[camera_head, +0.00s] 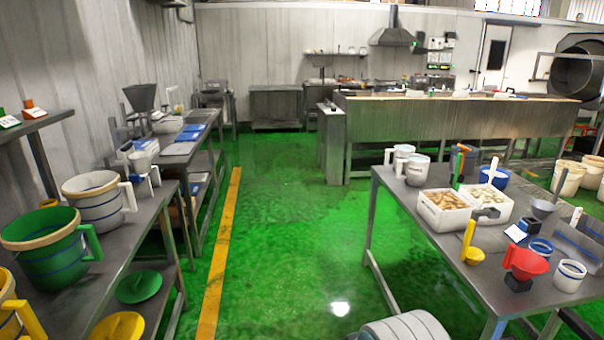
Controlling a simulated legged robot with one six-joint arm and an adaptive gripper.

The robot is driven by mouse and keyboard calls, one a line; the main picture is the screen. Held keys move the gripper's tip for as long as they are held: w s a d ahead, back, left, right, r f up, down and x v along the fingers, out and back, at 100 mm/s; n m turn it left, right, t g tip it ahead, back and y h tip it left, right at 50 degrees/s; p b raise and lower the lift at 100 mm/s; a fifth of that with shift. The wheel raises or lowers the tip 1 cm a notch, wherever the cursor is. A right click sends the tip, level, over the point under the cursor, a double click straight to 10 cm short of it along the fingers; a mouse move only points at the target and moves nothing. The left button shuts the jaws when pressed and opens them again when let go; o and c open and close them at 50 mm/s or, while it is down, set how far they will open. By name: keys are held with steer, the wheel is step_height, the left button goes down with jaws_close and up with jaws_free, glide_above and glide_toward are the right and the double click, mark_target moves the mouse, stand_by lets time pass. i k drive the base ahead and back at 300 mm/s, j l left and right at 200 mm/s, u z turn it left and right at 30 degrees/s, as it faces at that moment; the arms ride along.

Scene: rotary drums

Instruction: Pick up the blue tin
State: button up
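A blue round container (492,177) stands at the back of the right-hand steel table (415,208), behind two white bins. A smaller blue tin-like cup (540,248) with a pale rim stands nearer on the same table, beside a red funnel (526,262). I cannot tell for sure which of the two is the blue tin. My gripper is not clearly in view. A pale ribbed rounded shape at the bottom edge seems to be part of me.
White bins (443,212) of pale pieces, a yellow scoop (471,243) and a white blue-striped cup (569,276) crowd the right table. The green floor (300,220) between the tables is clear.

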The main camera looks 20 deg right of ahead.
mark_target(539, 253)
steer(key=i+z, duration=0.4)
steer(key=i, duration=0.2)
steer(key=i+j+z, duration=0.4)
steer(key=i, duration=0.15)
steer(key=i+z, duration=0.2)
steer(key=z, duration=0.3)
steer(key=i+z, duration=0.25)
steer(key=z, duration=0.25)
steer(key=i+z, duration=0.2)
steer(key=z, duration=0.3)
steer(key=i+z, duration=0.6)
steer(key=k+j, duration=0.05)
